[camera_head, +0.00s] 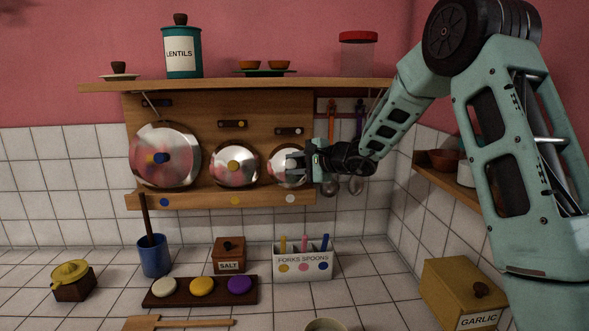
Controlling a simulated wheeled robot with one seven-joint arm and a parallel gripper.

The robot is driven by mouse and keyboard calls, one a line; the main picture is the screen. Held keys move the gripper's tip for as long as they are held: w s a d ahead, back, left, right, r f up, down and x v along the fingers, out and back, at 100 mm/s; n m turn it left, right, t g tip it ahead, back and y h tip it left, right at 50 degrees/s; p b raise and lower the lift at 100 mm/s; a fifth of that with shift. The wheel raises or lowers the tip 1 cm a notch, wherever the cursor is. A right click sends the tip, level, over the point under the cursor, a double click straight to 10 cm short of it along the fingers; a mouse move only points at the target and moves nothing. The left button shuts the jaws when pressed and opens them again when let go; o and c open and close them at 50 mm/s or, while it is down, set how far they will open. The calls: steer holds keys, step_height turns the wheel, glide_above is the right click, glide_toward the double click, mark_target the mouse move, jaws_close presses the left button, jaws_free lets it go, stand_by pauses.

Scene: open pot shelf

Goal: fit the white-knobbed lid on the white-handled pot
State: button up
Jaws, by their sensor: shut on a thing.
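The lid at the right end of the wooden rack (218,200) is small, round and silver (280,172), and stands upright against the board. A white dot marks the ledge below it. My gripper (296,160) reaches in from the right and is shut at the middle of this lid, on its knob. The fingers hide the knob, so its colour does not show. I see no pot with white handles. A pale round rim (325,325) is cut off at the bottom edge, and I cannot tell what it belongs to.
A large lid with a blue knob (165,172) and a middle lid with a yellow knob (222,176) stand left of my gripper. A shelf (230,86) with jars juts out above. A fork-and-spoon holder (302,265) and a salt box (229,250) stand below.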

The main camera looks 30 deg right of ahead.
steer(key=shift+s+a, duration=0.1)
steer(key=shift+s, duration=0.1)
steer(key=shift+s, duration=0.1)
steer(key=s+a+b, duration=0.3)
steer(key=s+b, duration=0.3)
steer(key=s, duration=0.1)
steer(key=shift+b, duration=0.3)
stand_by(0.7)
stand_by(0.5)
